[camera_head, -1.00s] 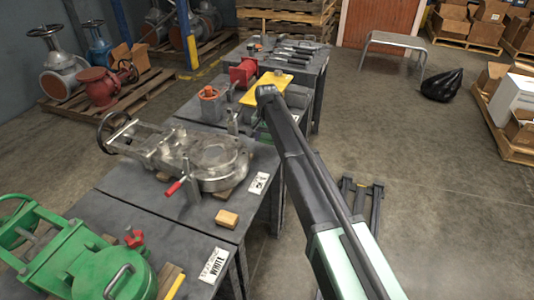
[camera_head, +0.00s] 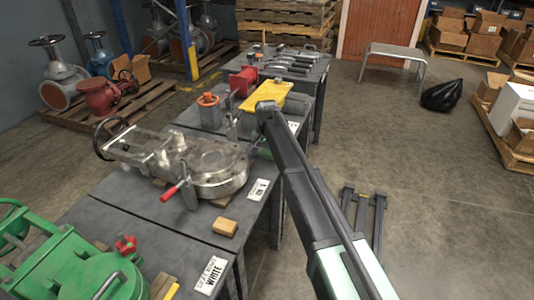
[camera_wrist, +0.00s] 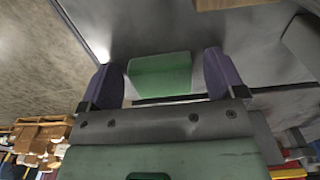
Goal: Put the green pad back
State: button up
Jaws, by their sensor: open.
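The green pad (camera_wrist: 160,76) is a small block on a grey table top (camera_wrist: 165,25) in the wrist view. My gripper (camera_wrist: 161,60) is open, with one purple-grey finger on each side of the pad. Gaps show between the pad and both fingers, so it is not clamped. How far the fingers are above the table I cannot tell. In the head view my arm hides the gripper, and only a bit of green (camera_head: 265,152) shows left of the arm at the table edge.
A silver valve (camera_head: 215,165) with a red-handled lever lies on the middle table, near a tan block (camera_head: 225,227) and white label cards (camera_head: 258,190). A green valve (camera_head: 80,270) is at front left. A yellow plate (camera_head: 266,95) is behind.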

aim_at(267, 153)
notch_tip(267, 153, up, 12)
jog(key=p, duration=1.2)
jog(key=shift+r, duration=0.25)
jog(key=shift+f, duration=0.1)
jog(key=s+d+n, duration=0.1)
jog(key=s+d, duration=1)
jog(key=s, duration=0.5)
jog(key=s+d+n, duration=0.2)
jog(key=s+d, duration=1)
jog(key=s, duration=0.4)
jog(key=shift+s+d, duration=0.2)
jog(key=shift+s, duration=0.1)
